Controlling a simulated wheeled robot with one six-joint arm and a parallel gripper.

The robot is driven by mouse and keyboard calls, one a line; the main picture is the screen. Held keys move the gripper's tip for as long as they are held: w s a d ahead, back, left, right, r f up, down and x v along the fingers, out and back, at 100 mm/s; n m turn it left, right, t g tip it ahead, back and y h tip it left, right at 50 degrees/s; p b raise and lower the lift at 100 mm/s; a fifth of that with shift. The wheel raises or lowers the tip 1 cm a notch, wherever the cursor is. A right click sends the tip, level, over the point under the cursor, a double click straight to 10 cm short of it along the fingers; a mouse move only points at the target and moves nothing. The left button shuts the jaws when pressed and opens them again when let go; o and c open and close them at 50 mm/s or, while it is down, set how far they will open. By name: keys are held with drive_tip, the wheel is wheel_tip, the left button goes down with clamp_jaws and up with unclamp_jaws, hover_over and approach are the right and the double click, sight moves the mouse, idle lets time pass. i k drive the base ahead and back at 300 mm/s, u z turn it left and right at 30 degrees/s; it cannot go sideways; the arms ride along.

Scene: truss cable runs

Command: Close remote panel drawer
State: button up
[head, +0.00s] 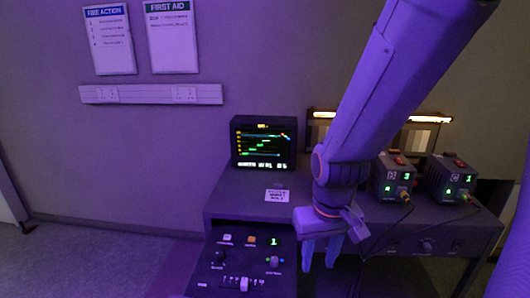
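The remote panel drawer (222,270) is at the bottom left of the desk in the head view. It appears pulled out from under the desk top, with its control face showing knobs, lit buttons, a green "1" and a slider. Its lower end is cut off by the picture's bottom edge, so its front face is hidden. My gripper (321,254) points down just right of the drawer, in front of the desk's front edge. Its two fingers are apart with nothing seen between them. It appears not to touch the drawer.
The desk (238,190) carries a monitor (264,142), a small label card (277,196) and two boxes with green digits, the left box (394,178) and the right box (451,180). Dark cables (385,240) hang from the boxes over the desk front. The floor (90,260) at left is clear.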

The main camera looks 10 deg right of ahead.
sight(210, 278)
drive_tip(key=u, duration=2.5)
drive_tip(key=k, duration=0.9)
drive_tip(key=z, duration=2.25)
